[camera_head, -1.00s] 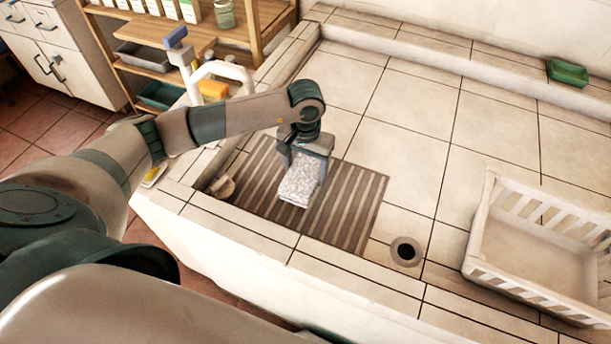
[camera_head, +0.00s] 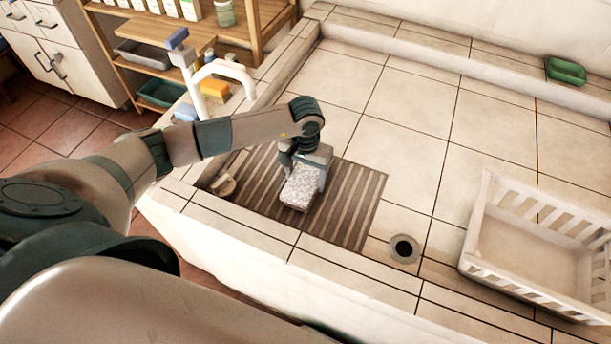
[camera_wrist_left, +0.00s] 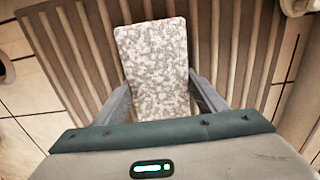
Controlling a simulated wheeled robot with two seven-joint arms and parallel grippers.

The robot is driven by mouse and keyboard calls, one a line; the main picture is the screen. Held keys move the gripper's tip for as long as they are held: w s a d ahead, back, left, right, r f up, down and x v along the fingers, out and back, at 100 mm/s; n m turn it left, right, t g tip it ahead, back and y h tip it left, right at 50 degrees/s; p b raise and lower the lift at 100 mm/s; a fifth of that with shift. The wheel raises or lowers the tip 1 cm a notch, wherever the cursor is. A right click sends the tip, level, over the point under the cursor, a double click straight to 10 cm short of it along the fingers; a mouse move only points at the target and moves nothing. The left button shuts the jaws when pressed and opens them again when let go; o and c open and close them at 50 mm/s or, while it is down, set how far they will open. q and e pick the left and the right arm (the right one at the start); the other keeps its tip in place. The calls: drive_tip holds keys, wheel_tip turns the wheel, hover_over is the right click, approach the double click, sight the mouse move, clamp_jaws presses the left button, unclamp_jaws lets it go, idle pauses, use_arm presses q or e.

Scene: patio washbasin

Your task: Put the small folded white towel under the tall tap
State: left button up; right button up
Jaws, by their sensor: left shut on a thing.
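The small folded white towel (camera_head: 300,188), speckled with grey, is held between the fingers of my left gripper (camera_head: 306,178), low over the brown slatted mat (camera_head: 358,205) in the basin. In the left wrist view the towel (camera_wrist_left: 153,65) sits between the two grey fingers (camera_wrist_left: 157,95), with the mat slats behind it. I cannot tell whether it touches the mat. The tall white tap (camera_head: 222,70), with a blue top, stands at the basin's left edge, up and left of the gripper. My right gripper is not in view.
A white slatted crate (camera_head: 545,255) stands at the right. A drain hole (camera_head: 403,248) lies right of the mat. A small beige object (camera_head: 224,186) sits at the mat's left end. A green dish (camera_head: 566,71) is on the back ledge. The tiles behind the mat are clear.

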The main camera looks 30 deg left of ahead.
sight(306, 176)
use_arm(q)
drive_tip(key=shift+f, duration=0.2)
drive_tip(key=o, duration=1.2)
drive_tip(key=shift+o, duration=0.2)
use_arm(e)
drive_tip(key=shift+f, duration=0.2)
use_arm(q)
drive_tip(key=shift+r, duration=0.15)
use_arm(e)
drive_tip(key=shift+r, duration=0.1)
use_arm(q)
drive_tip(key=shift+r, duration=0.3)
wheel_tip(306, 176, up, 7)
drive_tip(key=b, duration=0.3)
drive_tip(key=shift+w, duration=0.1)
drive_tip(key=shift+r+b, duration=0.6)
drive_tip(key=shift+r, duration=1.65)
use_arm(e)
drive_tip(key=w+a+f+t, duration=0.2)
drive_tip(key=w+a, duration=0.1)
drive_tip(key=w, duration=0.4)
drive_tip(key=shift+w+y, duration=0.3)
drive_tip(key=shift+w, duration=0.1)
